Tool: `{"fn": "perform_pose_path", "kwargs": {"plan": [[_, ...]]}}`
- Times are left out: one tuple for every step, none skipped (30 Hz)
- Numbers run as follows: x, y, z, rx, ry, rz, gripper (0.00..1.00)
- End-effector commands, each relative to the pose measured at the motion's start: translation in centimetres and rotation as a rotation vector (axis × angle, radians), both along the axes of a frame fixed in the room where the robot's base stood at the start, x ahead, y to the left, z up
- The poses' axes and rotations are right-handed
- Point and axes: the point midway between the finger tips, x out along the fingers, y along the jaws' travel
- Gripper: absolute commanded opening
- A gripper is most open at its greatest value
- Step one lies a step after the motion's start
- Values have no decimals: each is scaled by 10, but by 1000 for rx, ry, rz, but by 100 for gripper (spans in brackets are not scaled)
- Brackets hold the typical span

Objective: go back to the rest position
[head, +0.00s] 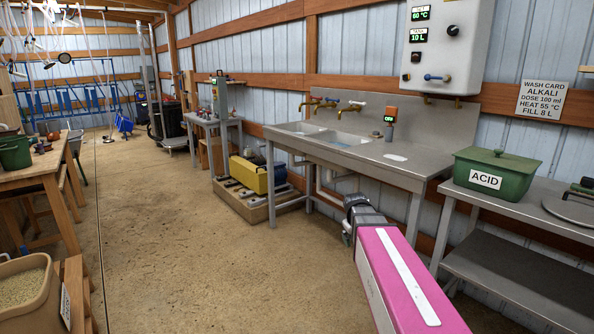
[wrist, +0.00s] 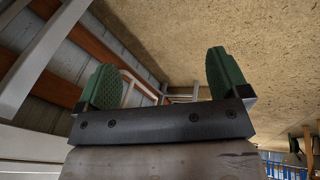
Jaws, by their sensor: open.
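My gripper shows in the wrist view (wrist: 165,85), with two green textured fingers spread wide apart and nothing between them. In the head view my pink arm reaches forward from the lower right, and its dark wrist end is low in front of the steel sink bench (head: 400,170). The fingers are hidden in the head view. The wrist view shows the sandy floor and wall boards beyond the fingers.
A green ACID box (head: 497,170) stands on a steel table (head: 465,197) at the right. A yellow machine (head: 249,175) sits on a low wooden platform beyond the sink. A wooden table (head: 38,168) and a tan bin (head: 28,290) are at the left. The middle floor is clear.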

Motion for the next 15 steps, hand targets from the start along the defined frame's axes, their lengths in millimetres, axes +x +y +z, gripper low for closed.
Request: {"fn": "perform_pose_path", "kwargs": {"plan": [[-25,5,-19,30,26,-34,94],[-35,8,-28,50,39,-57,94],[-50,12,-41,74,59,-88,94],[-61,15,-49,93,73,-112,94],[-72,18,-58,109,87,-137,94],[-86,22,-69,132,106,-168,94],[-96,25,-76,146,120,-191,94],[-106,27,-82,161,133,-212,94],[-118,31,-91,178,150,-241,94],[-126,33,-96,189,160,-260,94],[-133,35,-101,200,172,-277,94],[-141,37,-106,211,184,-299,94],[-147,38,-109,218,191,-312,94],[-151,40,-112,225,199,-325,94],[-156,41,-115,232,206,-337,94]]}}
